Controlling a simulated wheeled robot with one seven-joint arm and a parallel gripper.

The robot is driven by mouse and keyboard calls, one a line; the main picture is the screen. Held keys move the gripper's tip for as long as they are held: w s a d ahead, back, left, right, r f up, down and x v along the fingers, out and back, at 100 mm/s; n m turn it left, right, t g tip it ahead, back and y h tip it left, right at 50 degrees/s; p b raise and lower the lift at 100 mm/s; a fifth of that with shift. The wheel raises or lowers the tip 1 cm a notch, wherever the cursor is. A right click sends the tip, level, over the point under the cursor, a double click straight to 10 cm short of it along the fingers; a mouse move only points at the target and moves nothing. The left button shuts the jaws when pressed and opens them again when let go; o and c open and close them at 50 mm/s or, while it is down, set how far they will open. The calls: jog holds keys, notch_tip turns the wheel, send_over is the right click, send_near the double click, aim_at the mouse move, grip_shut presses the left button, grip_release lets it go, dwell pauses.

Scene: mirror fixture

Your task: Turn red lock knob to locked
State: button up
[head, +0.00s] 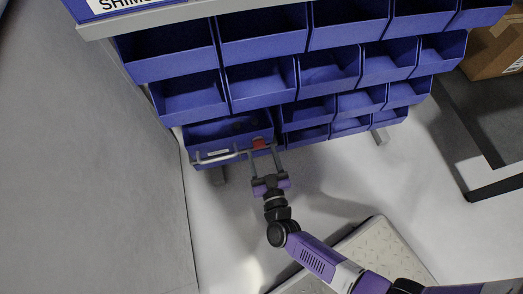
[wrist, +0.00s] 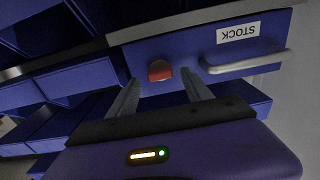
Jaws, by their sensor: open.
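The red lock knob (head: 259,143) sits on the front of a blue drawer (head: 232,131) at the lower left of the shelf unit. In the wrist view the red knob (wrist: 159,70) stands on the drawer front (wrist: 190,45), left of the grey bar handle (wrist: 247,64) and a STOCK label (wrist: 238,32). My gripper (head: 262,152) is open, with its two fingers reaching towards the knob. In the wrist view the fingertips (wrist: 162,78) are on either side of the knob. I cannot tell whether they touch it.
Rows of blue bins (head: 262,82) fill the shelf unit above and to the right. A grey wall (head: 110,170) stands close on the left. A cardboard box (head: 495,50) rests on a dark table (head: 480,115) at the right.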

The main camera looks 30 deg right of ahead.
jog(key=shift+w+d, duration=0.2)
jog(key=shift+w, duration=0.45)
grip_shut()
